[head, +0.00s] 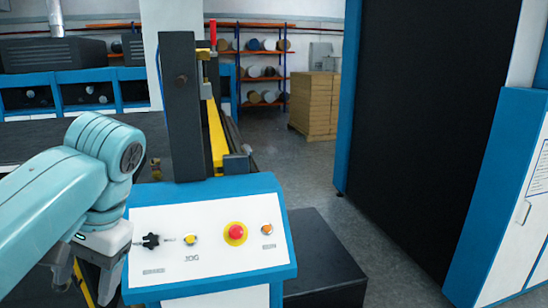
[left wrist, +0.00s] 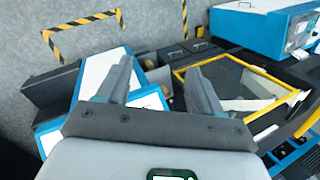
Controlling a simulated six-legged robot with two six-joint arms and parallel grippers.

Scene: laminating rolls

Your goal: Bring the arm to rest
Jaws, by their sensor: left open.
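My left arm comes in from the left in the head view, and its left gripper (head: 86,278) hangs low beside the left edge of the control panel (head: 210,215). The gripper points downward and its lower end is near the bottom of the picture. In the left wrist view the two grey fingers (left wrist: 158,82) are spread apart with nothing between them. The panel has a black knob (head: 151,241), a yellow JOG button (head: 190,240), a red stop button (head: 236,233) and an orange button (head: 267,230). My right gripper is not in view.
A dark upright post (head: 182,105) rises behind the panel. A black box (head: 322,260) stands right of the panel, and a tall black and blue cabinet (head: 425,130) further right. Stacked cartons (head: 315,103) and a roll rack stand at the back. Grey floor (head: 300,185) lies between.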

